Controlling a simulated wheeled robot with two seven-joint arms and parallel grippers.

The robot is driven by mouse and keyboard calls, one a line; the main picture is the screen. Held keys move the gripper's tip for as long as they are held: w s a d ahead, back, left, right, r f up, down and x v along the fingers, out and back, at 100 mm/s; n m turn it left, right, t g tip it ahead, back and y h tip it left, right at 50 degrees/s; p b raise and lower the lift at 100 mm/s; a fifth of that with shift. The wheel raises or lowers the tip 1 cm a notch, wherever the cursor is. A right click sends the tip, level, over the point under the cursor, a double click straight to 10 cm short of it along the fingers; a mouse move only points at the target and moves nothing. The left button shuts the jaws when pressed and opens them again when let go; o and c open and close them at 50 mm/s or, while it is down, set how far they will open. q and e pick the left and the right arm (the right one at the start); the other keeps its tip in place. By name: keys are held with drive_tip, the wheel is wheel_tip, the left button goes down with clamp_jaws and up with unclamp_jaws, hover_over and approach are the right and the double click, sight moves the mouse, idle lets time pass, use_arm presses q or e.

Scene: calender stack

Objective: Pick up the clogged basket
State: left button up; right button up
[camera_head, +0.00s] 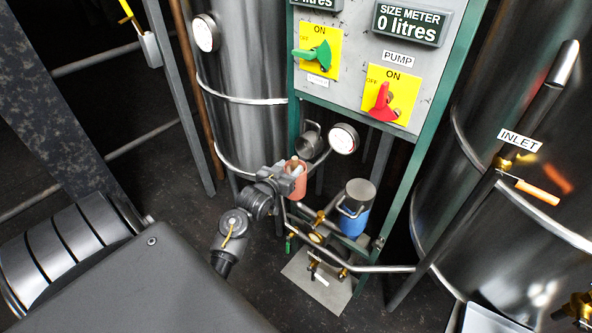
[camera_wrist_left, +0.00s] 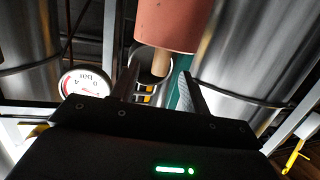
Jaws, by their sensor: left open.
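A reddish-brown cylinder (camera_head: 297,172), which I take to be the clogged basket, is at the front of my left gripper (camera_head: 292,178) in the head view. In the left wrist view the same reddish cylinder (camera_wrist_left: 168,24) is at the top, with a tan stub (camera_wrist_left: 162,62) pointing between the fingers. My left gripper (camera_wrist_left: 160,84) is open, with one finger on each side of the stub. I cannot tell whether the fingers touch it. My right gripper does not show.
A dark open metal cup (camera_head: 309,142) and a round gauge (camera_head: 343,138) are just behind. A blue canister with a metal lid (camera_head: 355,208) stands to the right, above pipes and valves. Steel tanks (camera_head: 235,80) and a green-framed panel (camera_head: 350,70) close in the space.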

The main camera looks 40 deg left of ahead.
sight(293, 163)
use_arm(q)
drive_tip(key=shift+w+a, duration=0.1)
drive_tip(key=shift+w, duration=0.2)
drive_tip(key=p+x, duration=0.1)
drive_tip(key=x, duration=0.3)
drive_tip(key=shift+w+f, duration=0.15)
drive_tip(key=shift+w, duration=0.1)
clamp_jaws()
